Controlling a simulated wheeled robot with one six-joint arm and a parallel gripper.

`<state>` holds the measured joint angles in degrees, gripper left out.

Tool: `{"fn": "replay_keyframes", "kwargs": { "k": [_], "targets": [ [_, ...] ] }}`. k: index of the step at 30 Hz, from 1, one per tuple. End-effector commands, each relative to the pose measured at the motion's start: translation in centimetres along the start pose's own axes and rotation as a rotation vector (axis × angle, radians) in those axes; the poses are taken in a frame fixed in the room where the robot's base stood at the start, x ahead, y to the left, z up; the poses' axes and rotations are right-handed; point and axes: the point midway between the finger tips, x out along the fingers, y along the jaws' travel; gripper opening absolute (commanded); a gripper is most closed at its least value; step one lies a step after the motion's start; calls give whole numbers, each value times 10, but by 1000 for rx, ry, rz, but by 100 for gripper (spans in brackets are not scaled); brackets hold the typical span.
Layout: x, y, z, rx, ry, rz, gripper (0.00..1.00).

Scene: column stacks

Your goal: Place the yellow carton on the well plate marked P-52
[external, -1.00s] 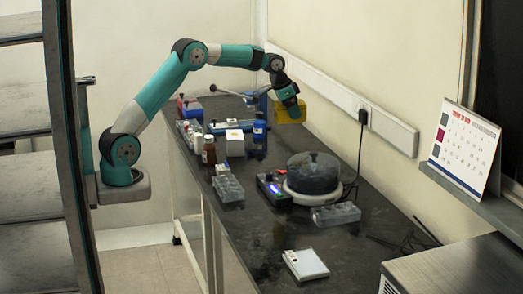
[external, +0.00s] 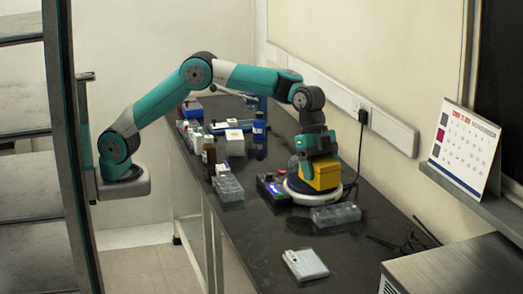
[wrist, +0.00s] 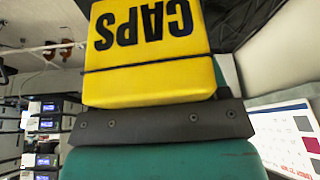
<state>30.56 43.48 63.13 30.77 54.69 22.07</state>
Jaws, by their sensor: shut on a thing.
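The yellow carton (external: 323,176) is in my gripper (external: 316,162), which is shut on it. In the external view it appears in front of the round dark-lidded device, above the bench. In the wrist view the carton (wrist: 150,60) bears the word CAPS, upside down, against the dark gripper bar (wrist: 160,122). A clear block with wells (external: 335,215) lies below and slightly right of the carton. A similar block (external: 228,187) lies to the left. A flat pale plate (external: 305,264) lies nearer the front. The marking P-52 cannot be read on any of them.
The round device's white base (external: 312,205) and a blue-screened box (external: 273,187) stand close beneath the carton. A calendar (external: 464,148) stands on the right ledge. Bare bench surrounds the pale plate.

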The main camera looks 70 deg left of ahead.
Motion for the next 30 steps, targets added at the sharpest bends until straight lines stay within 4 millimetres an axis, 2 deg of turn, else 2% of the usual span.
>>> {"fn": "replay_keyframes", "kwargs": {
  "k": [1,3,9,11,24,30],
  "targets": [
    [4,15,-13,42,1,16,41],
    [8,32,-24,87,1,34,41],
    [19,54,-37,149,0,60,41],
    [28,56,-34,151,-1,63,41],
    [135,55,11,150,-3,63,41],
    [157,54,19,151,1,59,41]
  ]
}}
